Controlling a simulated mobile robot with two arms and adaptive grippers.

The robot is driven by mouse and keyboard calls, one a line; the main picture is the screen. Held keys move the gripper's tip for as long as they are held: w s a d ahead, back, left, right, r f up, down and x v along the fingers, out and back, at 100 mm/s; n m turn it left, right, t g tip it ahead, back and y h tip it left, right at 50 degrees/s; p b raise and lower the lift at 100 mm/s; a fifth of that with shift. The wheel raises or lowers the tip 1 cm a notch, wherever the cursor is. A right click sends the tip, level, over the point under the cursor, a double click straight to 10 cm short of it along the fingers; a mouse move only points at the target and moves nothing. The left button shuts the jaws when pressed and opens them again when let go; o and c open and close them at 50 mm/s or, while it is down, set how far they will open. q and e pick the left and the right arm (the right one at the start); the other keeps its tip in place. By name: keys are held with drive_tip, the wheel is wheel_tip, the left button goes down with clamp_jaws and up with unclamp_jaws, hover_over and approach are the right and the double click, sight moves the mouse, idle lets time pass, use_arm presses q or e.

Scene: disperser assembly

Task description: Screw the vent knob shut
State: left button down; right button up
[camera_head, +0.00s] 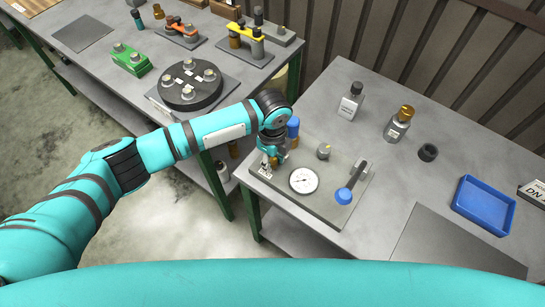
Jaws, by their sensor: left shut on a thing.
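A grey panel (325,206) on the right table carries several fittings. My left gripper (271,160) points down at the panel's left end, beside a small white label (265,172). It is shut on what appears to be the vent knob, which the fingers and wrist hide almost wholly. How far the knob is turned cannot be seen. A blue-topped brass fitting (293,127) stands just behind the gripper. A grey knob with a yellow mark (323,151) stands to its right. My right gripper is not in view.
The panel also bears a round white gauge (303,181) and a blue-ended lever (343,195). Behind are a grey bottle (350,101) and a brass-capped bottle (399,124). A black ring (427,152) and blue tray (484,205) lie right. The table between is clear.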

sight(273, 161)
use_arm(q)
drive_tip(key=shift+r+m, duration=0.1)
drive_tip(key=shift+m, duration=0.8)
drive_tip(key=c, duration=1)
unclamp_jaws()
drive_tip(key=shift+r, duration=0.15)
wheel_tip(273, 161, up, 12)
drive_tip(key=shift+f, duration=0.25)
